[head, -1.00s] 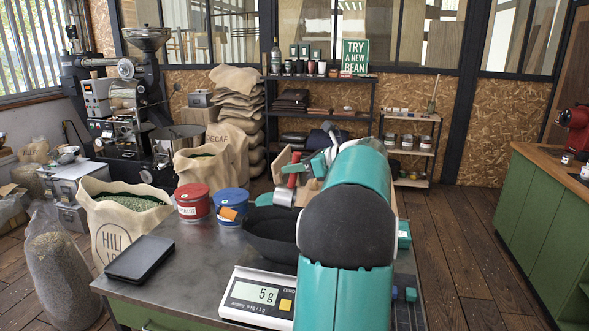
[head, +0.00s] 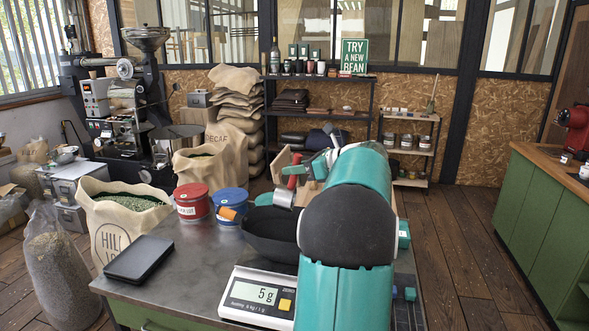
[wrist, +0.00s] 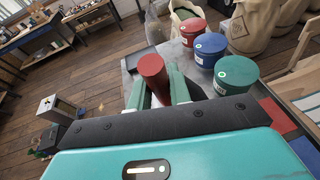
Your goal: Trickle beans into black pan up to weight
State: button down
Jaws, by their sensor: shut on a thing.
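The black pan (head: 268,240) sits on the white scale (head: 248,296), partly hidden by my teal arm. The scale display reads 5 g. My gripper (wrist: 157,92) is shut on the red handle (wrist: 153,68) of a scoop. In the head view, the silver scoop (head: 284,197) hangs above the pan's rim, below the red handle. I cannot see what is in the scoop, nor any beans in the part of the pan that shows.
A red tin (head: 193,203) and a blue tin (head: 230,206) stand left of the pan; a green tin (wrist: 236,77) shows in the wrist view. A dark flat tray (head: 139,258) lies at the left of the table. An open bean sack (head: 118,222) stands beyond.

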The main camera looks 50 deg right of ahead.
jog(key=shift+r, duration=0.2)
jog(key=shift+f, duration=0.2)
jog(key=shift+s, duration=0.15)
dwell(0.5)
jog(key=shift+r, duration=0.2)
jog(key=shift+f, duration=0.2)
dwell(0.4)
jog(key=shift+s+d, duration=0.1)
jog(key=shift+s, duration=0.1)
dwell(0.5)
